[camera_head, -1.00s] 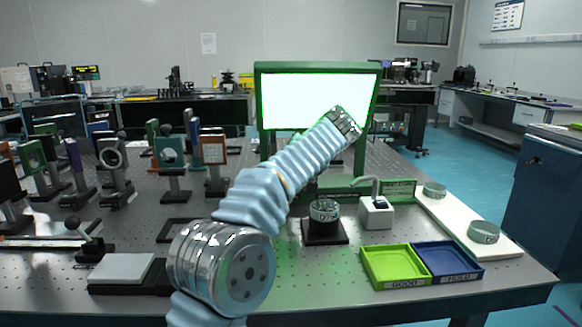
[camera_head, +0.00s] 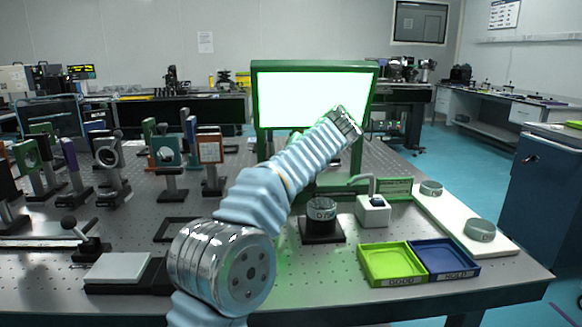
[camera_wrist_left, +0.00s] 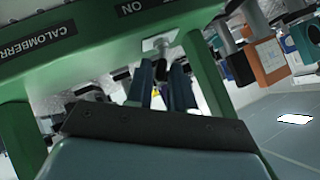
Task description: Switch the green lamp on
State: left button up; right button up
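The green lamp (camera_head: 384,66) has a green frame around a panel that glows bright white in the head view. Its green frame (camera_wrist_left: 100,45) fills the upper part of the left wrist view, with an "ON" label and a small metal toggle switch (camera_wrist_left: 160,42). My left gripper (camera_wrist_left: 163,90) is close under the switch. Its two fingers are apart, one to each side of the switch's dark lower end; I cannot tell whether they touch it. In the head view my left arm crosses in front of the lamp and hides the fingertips. My right gripper is not in view.
Several mounted optics stand at the left.

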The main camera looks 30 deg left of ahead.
pick_arm(q)
jog(key=v, duration=1.3)
jog(key=shift+d, duration=0.25)
jog(key=shift+s+r, duration=0.15)
